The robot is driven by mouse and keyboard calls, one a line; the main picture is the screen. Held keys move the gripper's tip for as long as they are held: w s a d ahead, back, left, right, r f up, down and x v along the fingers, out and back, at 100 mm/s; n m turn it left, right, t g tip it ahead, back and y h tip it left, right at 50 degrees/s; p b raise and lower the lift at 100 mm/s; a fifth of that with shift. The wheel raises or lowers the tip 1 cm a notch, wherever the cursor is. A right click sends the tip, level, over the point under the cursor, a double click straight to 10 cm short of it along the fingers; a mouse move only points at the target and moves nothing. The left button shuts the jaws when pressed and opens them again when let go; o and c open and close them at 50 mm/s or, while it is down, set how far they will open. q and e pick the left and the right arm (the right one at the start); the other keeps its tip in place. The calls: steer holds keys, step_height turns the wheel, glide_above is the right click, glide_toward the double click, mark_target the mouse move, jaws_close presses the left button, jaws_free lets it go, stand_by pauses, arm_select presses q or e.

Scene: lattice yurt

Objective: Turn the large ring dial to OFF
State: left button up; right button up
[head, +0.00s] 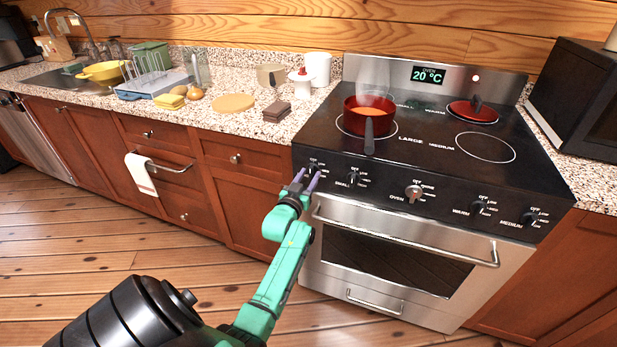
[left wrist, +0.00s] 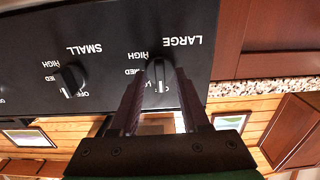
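The large ring dial (head: 313,166) is the leftmost black knob on the stove's front panel. In the left wrist view, which is upside down, this dial (left wrist: 160,80) sits under the word LARGE, its white mark pointing to the bottom of the picture. Its OFF label is not readable there, and a finger partly covers the LO label. My left gripper (head: 306,181) is at the dial. In the left wrist view its two purple fingers (left wrist: 160,98) stand apart on either side of the dial, with no clear contact visible. My right gripper is not in view.
A red pot (head: 361,108) steams on the large ring, its black handle toward the front. The small dial (head: 354,176) is just right of the large one. The oven handle (head: 400,240) runs below the panel. A wooden cabinet (head: 240,195) is on the left.

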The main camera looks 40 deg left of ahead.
arm_select(q)
steer(key=v, duration=1.4)
steer(key=shift+s, duration=0.3)
steer(key=shift+d, duration=0.2)
steer(key=s+d+f+m+g+h+p, duration=0.15)
steer(key=d+f, duration=0.25)
steer(key=f, duration=0.5)
steer(key=s+d+f+g+h, duration=0.1)
steer(key=d+f+g+h, duration=0.15)
steer(key=f, duration=0.65)
steer(key=s+d+f+m+g+h, duration=0.15)
steer(key=d+f, duration=0.25)
steer(key=f, duration=0.4)
steer(key=s+f+m+g, duration=0.1)
steer(key=s+f+g, duration=0.2)
steer(key=s+f, duration=0.3)
steer(key=s+d+f+m+g+p, duration=0.1)
steer(key=s+f+g, duration=0.3)
steer(key=s, duration=0.8)
steer(key=s+d+f+m+g, duration=0.1)
steer(key=s+f+g, duration=0.2)
steer(key=s+f, duration=0.5)
steer(key=shift+s+d+p, duration=0.2)
steer(key=shift+s+p, duration=0.1)
steer(key=shift+s, duration=0.85)
